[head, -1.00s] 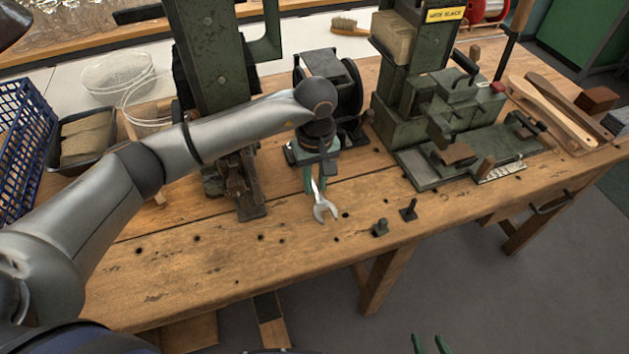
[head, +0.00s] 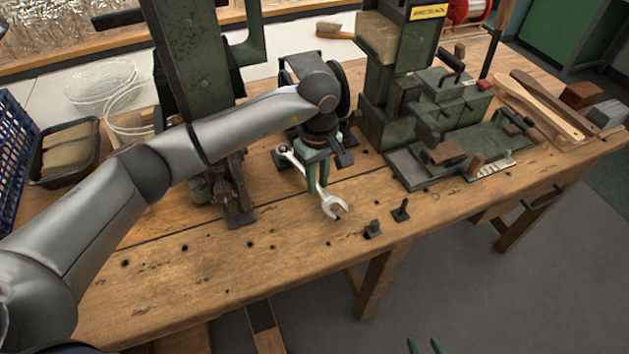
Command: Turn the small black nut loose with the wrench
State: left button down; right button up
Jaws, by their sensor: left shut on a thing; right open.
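The silver wrench (head: 334,207) is held by my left gripper (head: 318,184), whose green fingers are shut on its shank. Its open jaw points toward the front edge of the bench, and its other end shows at the upper left of the fingers. Two small dark fittings stand near the front edge, right of the jaw: a squat one (head: 373,229) and a thin post on a flat base (head: 401,211). The jaw is apart from both in the picture. Which one bears the black nut is too small to tell. My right gripper (head: 425,346) is open and empty at the bottom edge, mostly out of view.
A dark green machine (head: 200,75) and a black-reeled device (head: 342,85) stand behind the wrench. A green vise-like fixture (head: 450,140) stands to the right. The wooden bench (head: 200,285) is clear at front left. A dark tray (head: 65,155) lies at far left.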

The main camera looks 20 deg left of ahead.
pick_arm(q)
jog(key=shift+w+d+n+b, duration=0.6)
jog(key=shift+w+n, duration=0.2)
jog(key=shift+w, duration=0.1)
jog(key=shift+w+d+n+b, duration=0.5)
jog(key=shift+w+n+b, duration=0.1)
jog(key=shift+w+n, duration=0.25)
jog(key=shift+w+d+f+n+b, duration=0.1)
jog(key=shift+w+d+n+b, duration=0.1)
jog(key=shift+w+n+b, duration=0.3)
jog(key=shift+w+d+n+b, duration=0.15)
jog(key=shift+w+n+b, duration=0.2)
jog(key=shift+w, duration=0.25)
jog(key=shift+w+n, duration=0.3)
jog(key=shift+w+d+b, duration=0.1)
jog(key=shift+b, duration=0.2)
jog(key=shift+w+n+b, duration=0.45)
jog(key=shift+w+n, duration=0.15)
jog(key=shift+s+m+p, duration=0.3)
jog(key=shift+s, duration=0.05)
jog(key=shift+s+m, duration=0.4)
jog(key=shift+s, duration=0.15)
jog(key=shift+p, duration=0.35)
